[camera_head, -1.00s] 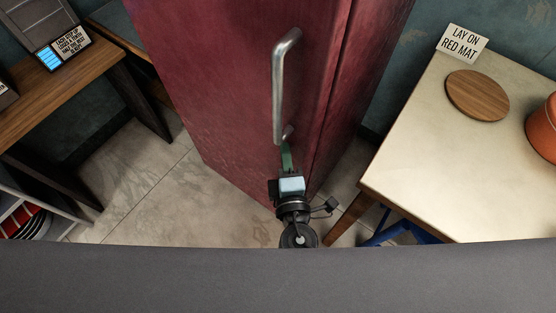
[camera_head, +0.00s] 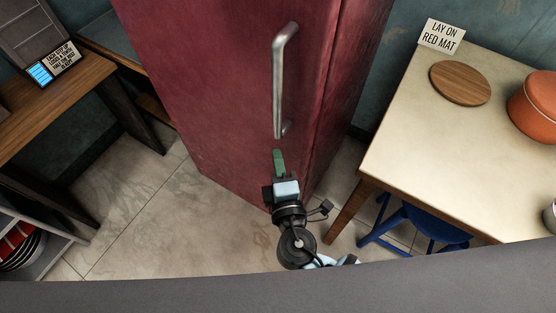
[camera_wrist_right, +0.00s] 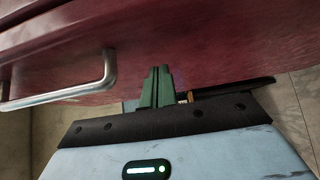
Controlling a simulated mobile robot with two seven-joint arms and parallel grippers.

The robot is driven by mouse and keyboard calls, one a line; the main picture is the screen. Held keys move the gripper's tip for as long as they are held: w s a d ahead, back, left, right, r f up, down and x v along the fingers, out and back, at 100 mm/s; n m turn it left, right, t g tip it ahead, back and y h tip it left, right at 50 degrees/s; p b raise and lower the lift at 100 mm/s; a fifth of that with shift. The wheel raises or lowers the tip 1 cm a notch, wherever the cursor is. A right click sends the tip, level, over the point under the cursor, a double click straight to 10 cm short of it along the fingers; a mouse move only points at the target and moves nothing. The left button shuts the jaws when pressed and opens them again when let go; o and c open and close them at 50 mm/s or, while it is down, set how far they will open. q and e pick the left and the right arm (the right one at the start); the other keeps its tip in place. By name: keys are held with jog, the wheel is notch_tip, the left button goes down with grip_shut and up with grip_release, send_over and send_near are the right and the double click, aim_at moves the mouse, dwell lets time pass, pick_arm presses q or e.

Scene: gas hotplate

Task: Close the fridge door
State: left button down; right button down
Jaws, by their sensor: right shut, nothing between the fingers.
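The fridge is dark red, and its door (camera_head: 220,90) faces me with a vertical metal handle (camera_head: 279,85) near its right edge. The door looks flush or nearly flush with the fridge body; I cannot tell whether a thin gap is left. My right gripper (camera_head: 278,154) is just below the handle's lower end, close to the door front, with its green fingers together and empty. In the right wrist view the shut fingers (camera_wrist_right: 156,88) point at the red door surface (camera_wrist_right: 210,45), and the handle (camera_wrist_right: 75,92) is to their left. My left gripper is not in view.
A pale table (camera_head: 430,160) stands on the right with a round wooden board (camera_head: 460,83), an orange pot (camera_head: 535,108) and a sign (camera_head: 441,37). A blue stool (camera_head: 425,222) is under it. A wooden desk (camera_head: 60,95) is on the left. The floor (camera_head: 150,220) between is clear.

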pick_arm(q)
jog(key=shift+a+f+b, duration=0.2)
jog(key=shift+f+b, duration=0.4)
jog(key=shift+b, duration=0.1)
pick_arm(e)
jog(key=s+d, duration=0.1)
jog(key=s, duration=0.9)
jog(key=shift+s, duration=0.25)
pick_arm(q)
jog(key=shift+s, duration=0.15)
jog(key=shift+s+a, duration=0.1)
pick_arm(e)
jog(key=shift+f, duration=0.1)
